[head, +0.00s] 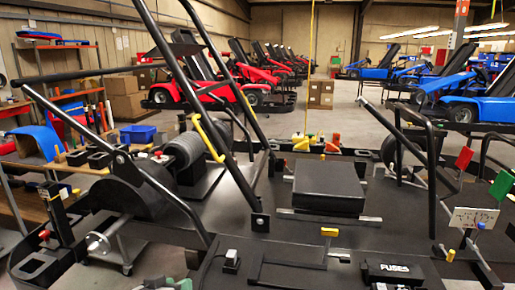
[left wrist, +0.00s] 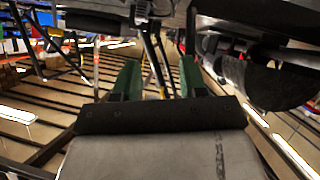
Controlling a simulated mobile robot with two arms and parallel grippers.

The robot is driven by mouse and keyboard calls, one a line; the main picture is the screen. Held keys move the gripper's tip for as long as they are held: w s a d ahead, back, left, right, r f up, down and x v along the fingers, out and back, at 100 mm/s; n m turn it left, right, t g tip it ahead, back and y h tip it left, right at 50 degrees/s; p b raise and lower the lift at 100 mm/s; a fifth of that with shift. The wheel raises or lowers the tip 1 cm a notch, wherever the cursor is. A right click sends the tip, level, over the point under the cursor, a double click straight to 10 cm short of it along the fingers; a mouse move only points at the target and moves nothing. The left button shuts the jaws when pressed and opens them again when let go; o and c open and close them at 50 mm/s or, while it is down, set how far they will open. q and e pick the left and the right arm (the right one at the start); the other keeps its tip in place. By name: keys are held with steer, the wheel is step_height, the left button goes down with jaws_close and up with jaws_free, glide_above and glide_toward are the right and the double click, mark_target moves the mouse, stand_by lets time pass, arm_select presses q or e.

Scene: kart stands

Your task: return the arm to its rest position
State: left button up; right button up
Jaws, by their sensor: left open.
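My left gripper (head: 178,284) shows only in part at the bottom edge of the head view, with green fingers low beside the black kart frame. In the left wrist view its two green fingers (left wrist: 160,76) stand apart with nothing held between them. Black frame parts and a dark wheel-like round part (left wrist: 280,82) lie beyond and right of the fingers. The rest of my left arm is hidden below the head view. My right gripper is in neither view.
The black kart stand (head: 235,205) fills the foreground, with tall slanted bars (head: 178,70) and a raised black box (head: 328,187). A "FUSES" box (head: 393,270) sits at the front. A cluttered shelf (head: 30,165) stands left. Open floor (head: 345,121) lies behind, before red and blue karts.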

arm_select(q)
steer(key=s+a+f+m+g+y, duration=0.15)
steer(key=s+f+g, duration=0.35)
steer(key=s, duration=1)
steer(key=s+f+g+y, duration=0.3)
steer(key=s+f, duration=0.4)
steer(key=s, duration=0.8)
step_height(320, 180, down, 26)
steer(key=r+g, duration=0.1)
steer(key=g, duration=0.1)
steer(key=s+a+f+g, duration=0.1)
steer(key=s+a+f, duration=0.2)
steer(key=s+f, duration=1.3)
steer(key=shift+s+f, duration=0.35)
steer(key=shift+s, duration=0.25)
steer(key=shift+a, duration=0.1)
